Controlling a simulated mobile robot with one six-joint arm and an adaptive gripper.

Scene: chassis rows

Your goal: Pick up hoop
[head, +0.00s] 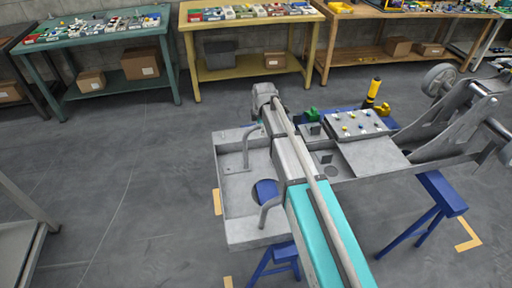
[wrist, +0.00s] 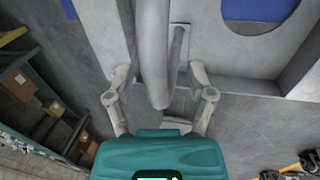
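A bent grey tube, which looks like the hoop (head: 246,150), rises from the grey chassis pan (head: 238,231) in the head view. A second bent length shows nearer; I cannot tell whether both are one piece. In the wrist view a grey round tube, likely the hoop (wrist: 153,45), runs down from the top edge to a rounded end. My gripper (wrist: 160,71) is open in the wrist view, one finger on each side of that tube with gaps between. Whether the tube lies between the fingertips or beyond them is unclear. I cannot make out the gripper in the head view.
Blue trestles (head: 441,196) stand under the chassis. A panel with small coloured parts (head: 352,125) and a yellow-and-black tool (head: 373,91) lie right of the central beam. Workbenches (head: 95,40) line the back wall. Open grey floor (head: 90,170) lies to the left.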

